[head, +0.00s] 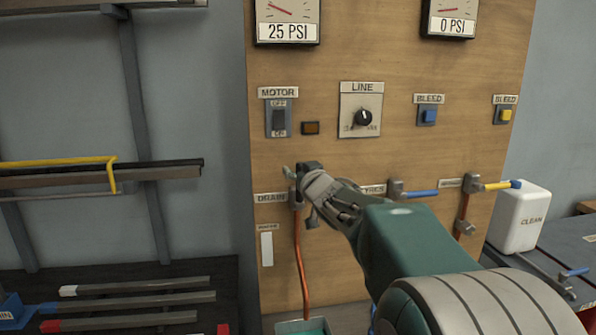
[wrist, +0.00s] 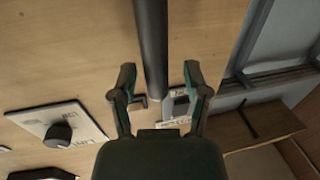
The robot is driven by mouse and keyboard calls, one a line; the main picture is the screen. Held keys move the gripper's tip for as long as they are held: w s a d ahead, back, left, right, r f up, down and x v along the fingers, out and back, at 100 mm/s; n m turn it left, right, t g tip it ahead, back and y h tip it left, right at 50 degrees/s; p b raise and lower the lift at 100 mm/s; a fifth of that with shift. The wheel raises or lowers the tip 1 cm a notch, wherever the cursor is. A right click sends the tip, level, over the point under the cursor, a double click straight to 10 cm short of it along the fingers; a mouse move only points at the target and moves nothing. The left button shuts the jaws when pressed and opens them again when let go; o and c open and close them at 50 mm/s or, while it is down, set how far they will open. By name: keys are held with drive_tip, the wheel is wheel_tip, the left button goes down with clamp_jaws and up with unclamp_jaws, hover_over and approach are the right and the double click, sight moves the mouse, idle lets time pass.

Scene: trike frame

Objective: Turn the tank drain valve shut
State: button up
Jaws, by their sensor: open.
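The tank drain valve (head: 296,204) is on the wooden board beside the DRAIN label (head: 271,197), with a copper pipe running down from it. My gripper (head: 312,178) is in front of it and covers most of the valve and its handle, so the handle's angle cannot be told. A small pale green tip (head: 287,172) shows left of the gripper. In the wrist view, my gripper (wrist: 158,80) is open, its two fingers apart. A dark rod (wrist: 150,40) runs between them; I cannot tell whether it is the handle or whether a finger touches it.
The MOTOR switch (head: 279,118), LINE knob (head: 362,118) and blue BLEED button (head: 428,116) sit above. Valves with a blue handle (head: 422,193) and a yellow handle (head: 497,185) are to the right. Gauges read 25 PSI (head: 287,31) and 0 PSI (head: 453,26). A white jug (head: 519,218) stands at right.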

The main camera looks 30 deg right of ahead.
drive_tip(key=shift+a, duration=0.2)
drive_tip(key=shift+c, duration=0.7)
drive_tip(key=c, duration=0.6)
drive_tip(key=shift+s+d, duration=0.1)
drive_tip(key=shift+d, duration=0.2)
clamp_jaws()
drive_tip(key=shift+d, duration=0.1)
